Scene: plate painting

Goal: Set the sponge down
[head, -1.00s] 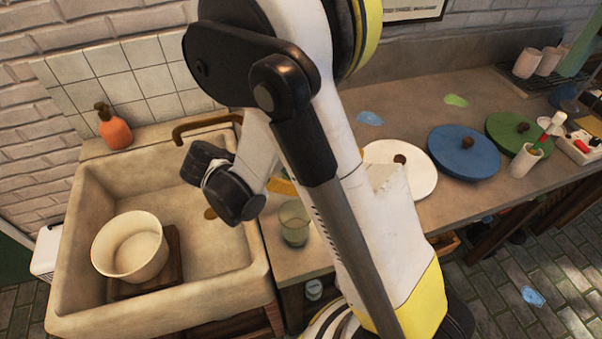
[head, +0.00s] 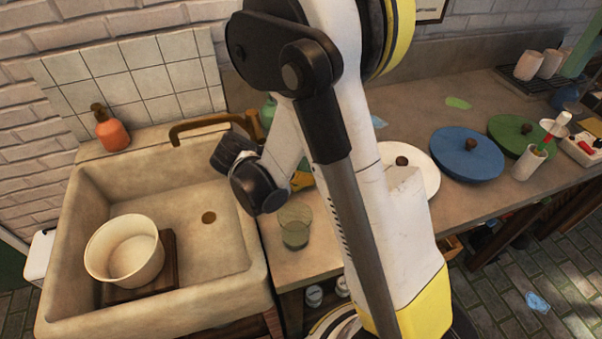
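No sponge shows clearly. A small yellow patch (head: 304,173) shows on the counter side behind my arm, mostly covered by it. I cannot tell whether it is the sponge. The dark end of my arm (head: 236,152) is over the right rim of the sink, near the tap. My gripper's fingertips cannot be made out there, nor whether they hold anything.
The stone sink (head: 190,262) at the left holds a cream pot (head: 124,252) on a wooden board. A glass (head: 295,228) stands near the counter's front edge. White (head: 425,180), blue (head: 466,153) and green (head: 516,134) lidded discs lie further right. Bare counter (head: 415,118) lies behind them.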

